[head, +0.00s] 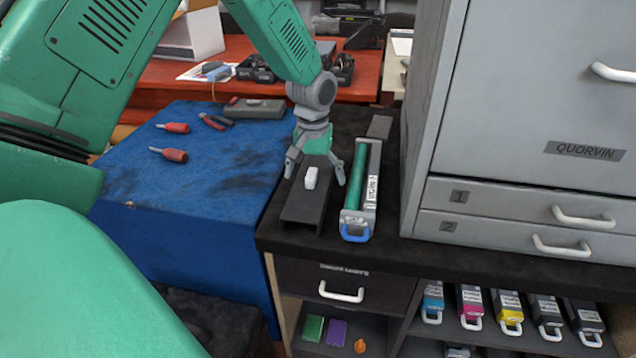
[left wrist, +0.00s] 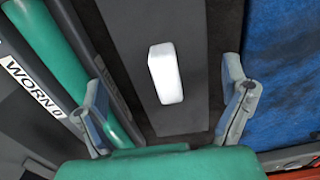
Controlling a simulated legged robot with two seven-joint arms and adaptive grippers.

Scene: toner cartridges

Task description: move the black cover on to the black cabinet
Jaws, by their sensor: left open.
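The black cover (head: 303,209) is a long dark plate with a white handle (head: 311,177). It lies on the black top of the black cabinet (head: 300,241), near the left edge. My left gripper (head: 314,179) is open above the cover, with one finger on each side of the handle. In the left wrist view, the cover (left wrist: 190,119) and its white handle (left wrist: 166,73) show between the spread fingers (left wrist: 168,95), with gaps on both sides. My right gripper is not in view.
A green-roller cartridge (head: 359,184) marked WORN lies close to the right of the cover. A grey cabinet (head: 524,95) stands farther right. A blue-covered table (head: 200,180) with screwdrivers is at left. Coloured cartridges (head: 470,303) sit on a shelf below.

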